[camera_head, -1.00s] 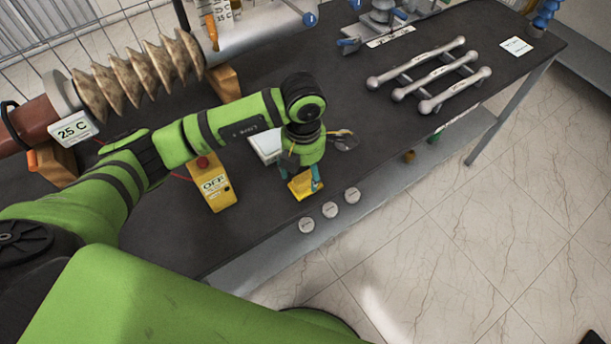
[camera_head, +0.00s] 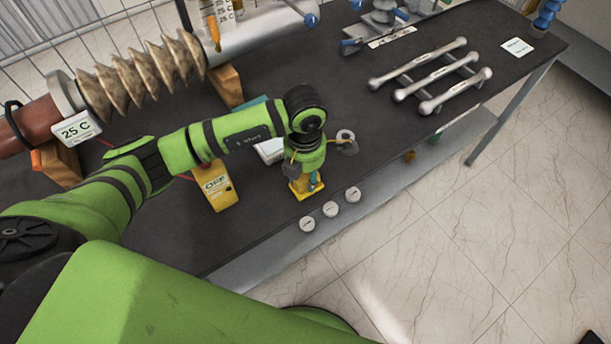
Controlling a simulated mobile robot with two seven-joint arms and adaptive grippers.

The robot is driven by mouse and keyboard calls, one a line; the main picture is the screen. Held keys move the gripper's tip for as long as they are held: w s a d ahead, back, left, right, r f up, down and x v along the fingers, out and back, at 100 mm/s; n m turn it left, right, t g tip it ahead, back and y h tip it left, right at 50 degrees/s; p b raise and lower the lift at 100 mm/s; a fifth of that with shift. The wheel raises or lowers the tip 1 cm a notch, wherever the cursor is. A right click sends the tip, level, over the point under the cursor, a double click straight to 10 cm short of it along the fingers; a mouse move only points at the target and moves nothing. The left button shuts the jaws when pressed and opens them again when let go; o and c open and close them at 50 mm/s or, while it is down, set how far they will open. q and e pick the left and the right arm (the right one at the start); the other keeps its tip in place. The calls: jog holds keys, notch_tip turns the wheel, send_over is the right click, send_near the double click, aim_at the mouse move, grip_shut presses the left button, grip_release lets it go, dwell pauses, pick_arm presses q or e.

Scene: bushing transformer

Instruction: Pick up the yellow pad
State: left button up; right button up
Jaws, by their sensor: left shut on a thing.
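The yellow pad (camera_head: 300,194) is small and lies at the front part of the dark table, just left of the row of white discs. My left gripper (camera_head: 306,182) points down from above and is shut on the yellow pad. The gripper and wrist cover part of the pad. I cannot tell whether the pad is clear of the table top. My right gripper is not in view.
A yellow box marked OFF (camera_head: 219,187) stands left of the gripper. White round discs (camera_head: 331,209) lie along the table's front edge. A ribbed brown bushing (camera_head: 145,75) lies behind. Grey bars (camera_head: 435,77) lie at the right. The dark table (camera_head: 400,130) has free room near the bars.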

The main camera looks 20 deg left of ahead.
pick_arm(q)
jog(key=shift+w+r+b, duration=0.1)
jog(key=shift+r+b, duration=0.25)
jog(key=shift+r, duration=0.25)
notch_tip(320, 180, up, 3)
jog(key=shift+d+f+b, duration=0.1)
jog(key=shift+b, duration=0.65)
jog(key=w+d+r+b, duration=0.4)
jog(key=w+d+r, duration=0.2)
jog(key=d, duration=0.3)
jog(key=shift+w+d+r, duration=0.2)
jog(key=shift+w+r, duration=0.1)
jog(key=shift+r, duration=0.15)
